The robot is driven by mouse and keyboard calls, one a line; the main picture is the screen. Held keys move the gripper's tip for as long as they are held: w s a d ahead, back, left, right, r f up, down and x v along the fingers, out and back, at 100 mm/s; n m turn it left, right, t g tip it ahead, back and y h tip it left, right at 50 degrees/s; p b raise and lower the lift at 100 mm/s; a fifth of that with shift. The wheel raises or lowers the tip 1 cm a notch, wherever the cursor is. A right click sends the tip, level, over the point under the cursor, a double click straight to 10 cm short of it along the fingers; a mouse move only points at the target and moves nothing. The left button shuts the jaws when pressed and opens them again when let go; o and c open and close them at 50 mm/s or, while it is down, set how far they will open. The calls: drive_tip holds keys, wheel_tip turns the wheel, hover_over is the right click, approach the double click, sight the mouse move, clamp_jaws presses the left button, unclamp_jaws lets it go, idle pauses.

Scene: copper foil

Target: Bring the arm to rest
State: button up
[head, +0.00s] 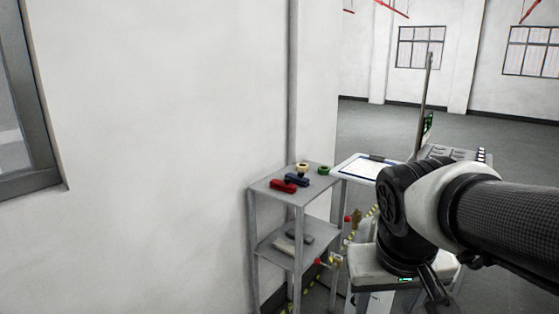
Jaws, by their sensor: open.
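My arm enters from the right edge and reaches over the furniture at the lower right. Its dark end bends downward, and my gripper (434,288) shows as dark fingers pointing down near the lower edge. It is open, and I see nothing held in it. My arm hides part of what lies behind and below it.
A grey shelf unit (262,188) stands against the wall, with a red object (282,187), a blue object (297,180) and a green ring (324,170) on top. A clipboard (362,168) lies to its right. Open floor (365,125) lies behind.

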drive_tip(key=s+a+r+t+y, duration=0.1)
drive_tip(key=s+a+r+t, duration=0.1)
drive_tip(key=s+a, duration=0.15)
wheel_tip(320, 180, up, 15)
drive_tip(key=p, duration=1.5)
drive_tip(key=shift+s+d+n, duration=0.3)
drive_tip(key=shift+s, duration=0.1)
